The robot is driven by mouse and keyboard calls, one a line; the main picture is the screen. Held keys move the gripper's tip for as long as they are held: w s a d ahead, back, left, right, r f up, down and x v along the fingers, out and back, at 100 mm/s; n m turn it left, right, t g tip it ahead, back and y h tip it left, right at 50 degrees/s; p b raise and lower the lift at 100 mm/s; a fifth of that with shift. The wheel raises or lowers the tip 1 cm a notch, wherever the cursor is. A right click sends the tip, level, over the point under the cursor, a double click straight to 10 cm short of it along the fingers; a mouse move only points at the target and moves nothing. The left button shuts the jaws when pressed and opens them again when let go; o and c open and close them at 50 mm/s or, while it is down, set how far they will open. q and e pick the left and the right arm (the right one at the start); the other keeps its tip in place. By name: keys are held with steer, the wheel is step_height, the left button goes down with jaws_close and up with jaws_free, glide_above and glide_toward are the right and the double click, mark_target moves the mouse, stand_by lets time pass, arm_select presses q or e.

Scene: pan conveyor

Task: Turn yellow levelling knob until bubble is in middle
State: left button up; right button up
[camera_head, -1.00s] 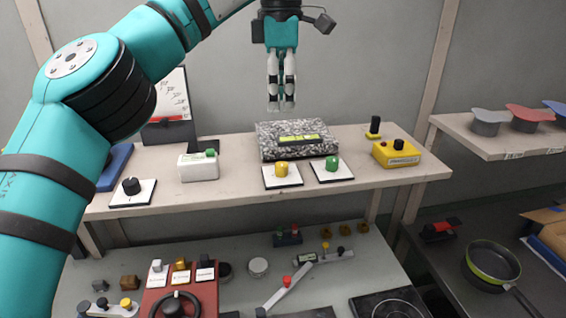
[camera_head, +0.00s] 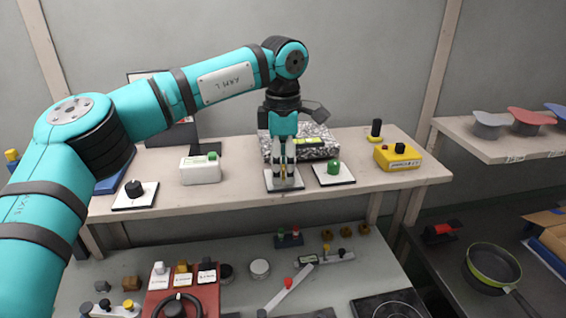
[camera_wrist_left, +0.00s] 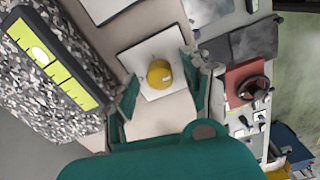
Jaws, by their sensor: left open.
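The yellow levelling knob (camera_wrist_left: 159,74) sits on a white square plate (camera_wrist_left: 172,45) on the shelf. My left gripper (camera_head: 283,186) points down over this plate, its fingers open around the knob. In the left wrist view, the fingers of this gripper (camera_wrist_left: 158,76) stand on either side of the knob, and contact cannot be told. The speckled stone block (camera_wrist_left: 45,100) carries the level (camera_wrist_left: 72,88) with a yellow-green window. A pale bubble (camera_wrist_left: 40,55) shows toward the window's upper-left part. In the head view, my gripper partly hides the block and level. My right gripper is not in view.
A green knob (camera_head: 334,167) on its own plate stands close to the right. A white box with a green button (camera_head: 200,170) and a black knob (camera_head: 133,188) are to the left. A yellow box (camera_head: 397,157) is further right.

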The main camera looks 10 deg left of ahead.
mark_target(284, 168)
arm_select(q)
jaws_close()
steer(key=shift+f+n+b, duration=0.1)
steer(key=shift+n+b, duration=0.2)
steer(key=shift+n, duration=1.3)
jaws_free()
step_height(284, 168, up, 12)
